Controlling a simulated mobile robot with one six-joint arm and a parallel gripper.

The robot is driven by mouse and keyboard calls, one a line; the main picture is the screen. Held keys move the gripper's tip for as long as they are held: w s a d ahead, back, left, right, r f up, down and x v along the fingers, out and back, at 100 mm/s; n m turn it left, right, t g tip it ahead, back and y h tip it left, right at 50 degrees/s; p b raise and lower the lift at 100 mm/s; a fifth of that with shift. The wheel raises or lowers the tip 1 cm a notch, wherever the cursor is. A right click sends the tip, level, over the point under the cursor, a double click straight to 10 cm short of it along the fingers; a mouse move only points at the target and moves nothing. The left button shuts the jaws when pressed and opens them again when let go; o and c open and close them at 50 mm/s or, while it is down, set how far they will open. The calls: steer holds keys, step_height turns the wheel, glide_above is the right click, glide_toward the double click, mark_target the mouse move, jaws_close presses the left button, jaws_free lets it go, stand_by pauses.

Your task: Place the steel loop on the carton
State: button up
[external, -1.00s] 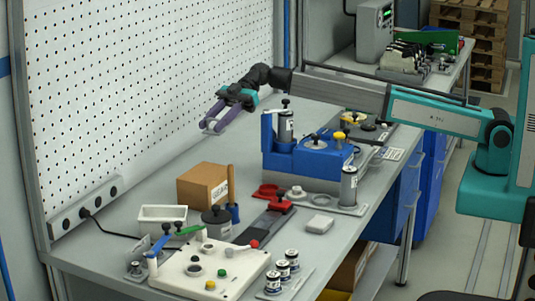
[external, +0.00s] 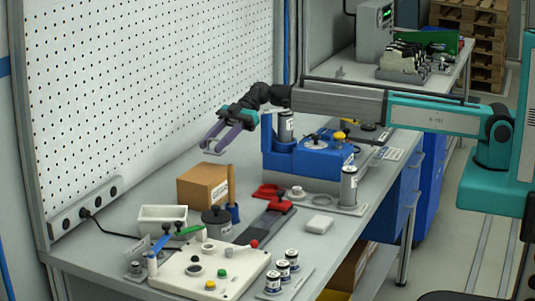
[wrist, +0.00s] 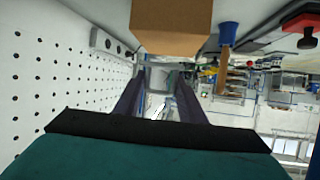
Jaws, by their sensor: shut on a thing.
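The carton (external: 203,186) is a closed brown box on the bench near the pegboard, with a white label on one side. It also shows at the top of the wrist view (wrist: 171,28). My gripper (external: 212,149) has purple fingers pointing down and to the left, with its tips above and behind the carton and apart from it. It is shut on a small grey piece at the fingertips, which appears to be the steel loop (external: 212,153). The piece is small, and its full outline is unclear in both views.
A blue holder with a wooden handle (external: 231,184) stands close to the right of the carton. A white tray (external: 162,218) and a grey lidded pot (external: 216,221) are in front. A blue fixture (external: 312,155) is further right. The pegboard (external: 130,90) rises behind.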

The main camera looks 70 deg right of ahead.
steer(key=shift+f+p, duration=0.6)
steer(key=shift+f, duration=1.25)
steer(key=shift+f, duration=0.15)
steer(key=o, duration=1.1)
steer(key=shift+r, duration=0.2)
steer(key=shift+s+d, duration=0.1)
steer(key=shift+d, duration=0.2)
steer(key=b+v, duration=0.3)
steer(key=v, duration=0.8)
steer(key=shift+d, duration=0.2)
steer(key=shift+r, duration=0.2)
